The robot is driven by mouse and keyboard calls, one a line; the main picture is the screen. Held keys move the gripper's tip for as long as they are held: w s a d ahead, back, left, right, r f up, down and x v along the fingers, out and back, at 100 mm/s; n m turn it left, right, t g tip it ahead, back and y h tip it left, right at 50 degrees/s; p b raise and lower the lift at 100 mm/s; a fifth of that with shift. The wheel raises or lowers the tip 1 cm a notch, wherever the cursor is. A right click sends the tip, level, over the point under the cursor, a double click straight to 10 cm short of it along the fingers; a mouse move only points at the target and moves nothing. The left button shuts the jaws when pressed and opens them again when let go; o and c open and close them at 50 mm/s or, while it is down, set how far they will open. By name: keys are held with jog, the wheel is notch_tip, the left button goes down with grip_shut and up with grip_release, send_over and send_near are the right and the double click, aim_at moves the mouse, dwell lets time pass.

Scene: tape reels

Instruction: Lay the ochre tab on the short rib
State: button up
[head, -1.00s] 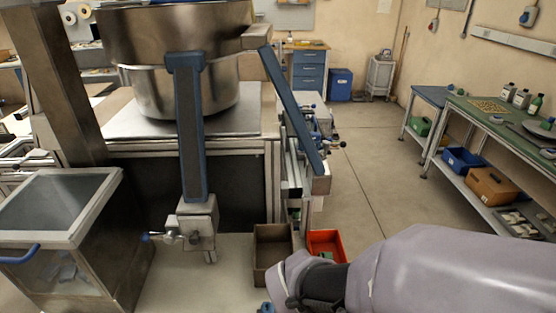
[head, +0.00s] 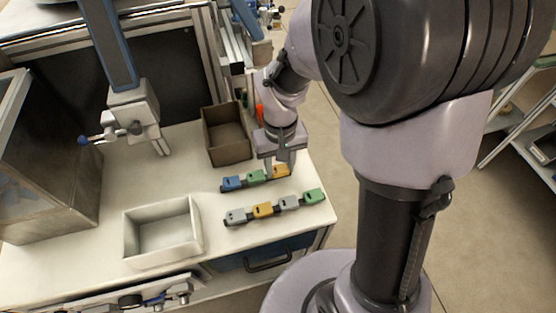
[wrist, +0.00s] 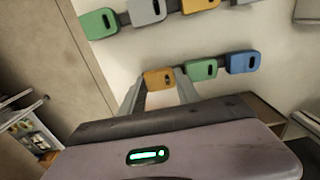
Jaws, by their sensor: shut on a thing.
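The short rib (head: 244,183) is a dark bar on the white bench top, with a blue tab (head: 231,183) and a green tab (head: 255,176) on it. My gripper (head: 283,166) points down over its right end, shut on the ochre tab (head: 281,171). In the wrist view, the ochre tab (wrist: 158,79) sits between the fingertips, in line with the green tab (wrist: 201,69) and blue tab (wrist: 242,62). I cannot tell whether it touches the rib, as the fingers hide part of it.
A longer rib (head: 275,210) with grey, ochre and green tabs lies in front. A white tray (head: 128,237) stands at the left front and a brown bin (head: 228,151) behind. Bench top between post and tray is clear.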

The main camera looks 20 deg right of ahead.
aim_at(280, 169)
jog(key=o, duration=1)
notch_tip(280, 169, up, 12)
jog(key=p, duration=0.5)
jog(key=s+r+m+t, duration=0.1)
jog(key=s+r+t, duration=0.1)
jog(key=s+r, duration=0.1)
jog(key=s+a+r+m+t+y, duration=0.1)
jog(key=s+r+m+t, duration=0.1)
jog(key=s+r, duration=0.2)
jog(key=s+a+r+m+t+y, duration=0.1)
jog(key=s+r, duration=0.3)
jog(key=s, duration=0.2)
jog(key=shift+a+t, duration=0.2)
jog(key=shift+t, duration=0.2)
notch_tip(280, 169, down, 6)
jog(key=b, duration=0.6)
jog(key=shift+r, duration=0.1)
